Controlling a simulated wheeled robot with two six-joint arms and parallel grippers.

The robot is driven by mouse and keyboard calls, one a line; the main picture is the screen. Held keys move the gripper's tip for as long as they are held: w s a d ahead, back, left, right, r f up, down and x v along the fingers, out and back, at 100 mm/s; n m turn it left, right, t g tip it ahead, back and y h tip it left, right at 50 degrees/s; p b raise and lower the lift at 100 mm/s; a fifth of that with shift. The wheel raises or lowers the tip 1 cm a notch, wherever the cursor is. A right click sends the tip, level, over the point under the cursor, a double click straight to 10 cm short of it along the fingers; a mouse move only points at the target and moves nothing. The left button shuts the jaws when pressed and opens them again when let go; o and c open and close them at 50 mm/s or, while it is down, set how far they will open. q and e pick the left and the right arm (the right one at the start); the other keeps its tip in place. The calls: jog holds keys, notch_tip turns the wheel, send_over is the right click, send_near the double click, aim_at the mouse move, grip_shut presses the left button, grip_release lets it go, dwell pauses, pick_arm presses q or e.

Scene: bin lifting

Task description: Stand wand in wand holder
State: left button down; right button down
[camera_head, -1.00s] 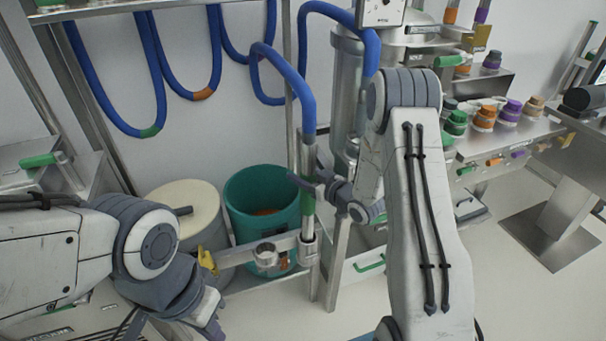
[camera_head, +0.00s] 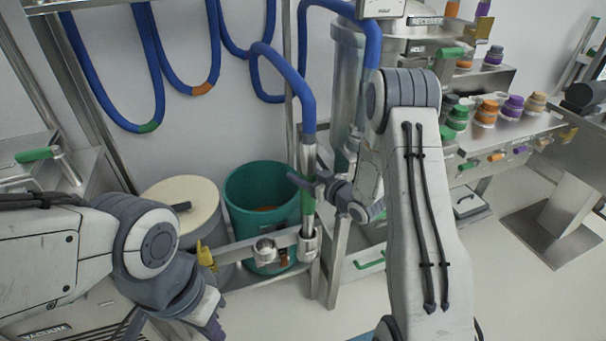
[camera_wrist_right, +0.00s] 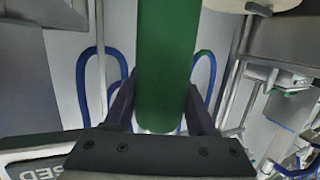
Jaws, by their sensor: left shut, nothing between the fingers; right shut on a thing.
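The wand (camera_head: 308,160) is a steel tube with a green grip and a blue hose at its top. It stands about upright. My right gripper (camera_head: 309,187) is shut on the green grip, which fills the middle of the right wrist view (camera_wrist_right: 165,70). The wand holder (camera_head: 265,250) is a steel bracket with round cups on a rail. The wand's lower end is at the right-hand cup (camera_head: 309,245); I cannot tell whether it is seated inside. My left gripper (camera_head: 212,325) is shut and empty at the lower left, apart from the holder.
A teal bin (camera_head: 255,195) and a cream-lidded drum (camera_head: 182,205) stand behind the rail. A yellow clip (camera_head: 205,256) sits at the rail's left end. Blue hoses (camera_head: 100,80) hang at the back. Shelves with coloured jars (camera_head: 485,112) are at the right.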

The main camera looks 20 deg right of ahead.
jog(key=shift+f+b, duration=0.55)
jog(key=shift+b, duration=0.05)
dwell(0.7)
jog(key=shift+c, duration=0.7)
grip_release()
jog(key=shift+f, duration=0.1)
jog(key=shift+s, duration=0.1)
jog(key=v, duration=1)
jog(key=shift+b, duration=0.35)
